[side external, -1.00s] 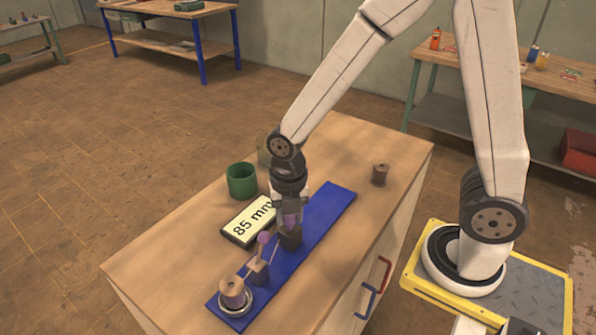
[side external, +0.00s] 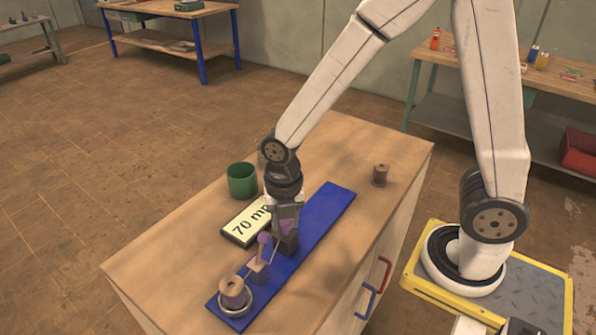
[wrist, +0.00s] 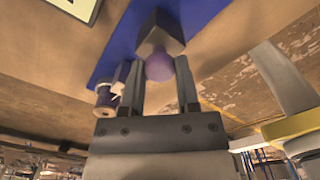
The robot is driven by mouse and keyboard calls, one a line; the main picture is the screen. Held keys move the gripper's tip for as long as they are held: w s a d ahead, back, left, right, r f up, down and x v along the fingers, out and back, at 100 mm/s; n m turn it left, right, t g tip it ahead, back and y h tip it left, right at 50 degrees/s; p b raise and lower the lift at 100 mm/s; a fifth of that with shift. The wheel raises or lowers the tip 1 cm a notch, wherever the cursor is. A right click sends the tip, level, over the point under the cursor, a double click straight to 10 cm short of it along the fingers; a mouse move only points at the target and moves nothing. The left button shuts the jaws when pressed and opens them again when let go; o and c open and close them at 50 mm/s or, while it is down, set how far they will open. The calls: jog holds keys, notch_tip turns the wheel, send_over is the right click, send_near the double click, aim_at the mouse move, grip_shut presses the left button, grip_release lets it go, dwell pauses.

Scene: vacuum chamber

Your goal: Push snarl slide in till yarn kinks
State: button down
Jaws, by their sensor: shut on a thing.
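My gripper (side external: 286,222) is shut on the purple knob (wrist: 159,68) of the dark slide block (wrist: 160,44), with one finger on each side of it. The slide block (side external: 289,244) sits on the blue rail board (side external: 328,209). A wooden spool (side external: 232,291) stands in a metal ring at the front end. The display (side external: 246,222) reads 70 mm.
A green cup (side external: 242,180) stands left of my gripper, with another container partly hidden behind my wrist. A small brown spool (side external: 380,174) stands at the right of the wooden bench top (side external: 170,250). The bench's left front is clear.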

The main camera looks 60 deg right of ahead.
jog(key=shift+c, duration=1.6)
grip_release()
jog(key=shift+r, duration=0.15)
jog(key=shift+r, duration=3.85)
jog(key=shift+f, duration=0.1)
